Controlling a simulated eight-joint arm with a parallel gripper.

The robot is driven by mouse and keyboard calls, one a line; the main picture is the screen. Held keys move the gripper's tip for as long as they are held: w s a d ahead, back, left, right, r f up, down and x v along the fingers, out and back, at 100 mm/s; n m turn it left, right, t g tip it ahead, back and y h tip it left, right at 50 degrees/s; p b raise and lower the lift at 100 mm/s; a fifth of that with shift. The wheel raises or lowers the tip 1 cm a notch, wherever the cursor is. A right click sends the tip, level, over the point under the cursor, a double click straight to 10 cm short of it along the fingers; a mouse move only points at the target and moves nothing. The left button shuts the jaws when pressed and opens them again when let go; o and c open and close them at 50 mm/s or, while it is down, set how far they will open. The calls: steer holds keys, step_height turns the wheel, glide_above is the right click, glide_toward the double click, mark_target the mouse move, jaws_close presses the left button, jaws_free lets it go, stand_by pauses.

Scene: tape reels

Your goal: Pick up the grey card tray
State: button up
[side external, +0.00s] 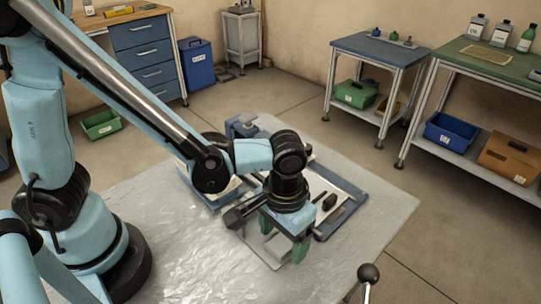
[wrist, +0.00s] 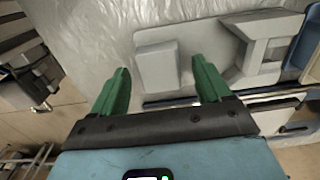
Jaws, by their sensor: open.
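My gripper (side external: 284,238) is open, its two green fingers pointing down over the sheet-covered table. In the wrist view, the fingers (wrist: 160,70) stand apart with a light grey block-like piece (wrist: 157,66) showing between and beyond them. A larger pale grey piece with a raised open frame (wrist: 262,50) lies to its right. I cannot tell for sure which of these is the grey card tray, or whether they are one thing. In the side view, a pale flat piece (side external: 262,246) shows under my gripper, partly hidden by it. No contact with the fingers is clear.
A blue-edged tray (side external: 350,209) with dark small items lies right of my gripper. A blue-and-white container (side external: 213,197) is partly hidden behind my arm. The crinkled sheet (side external: 180,262) is clear at the front left. A black-knobbed lever (side external: 368,275) stands at the front.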

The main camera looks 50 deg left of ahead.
steer(key=shift+f, duration=0.45)
steer(key=shift+c, duration=0.3)
steer(key=c, duration=1.2)
steer(key=shift+r, duration=0.15)
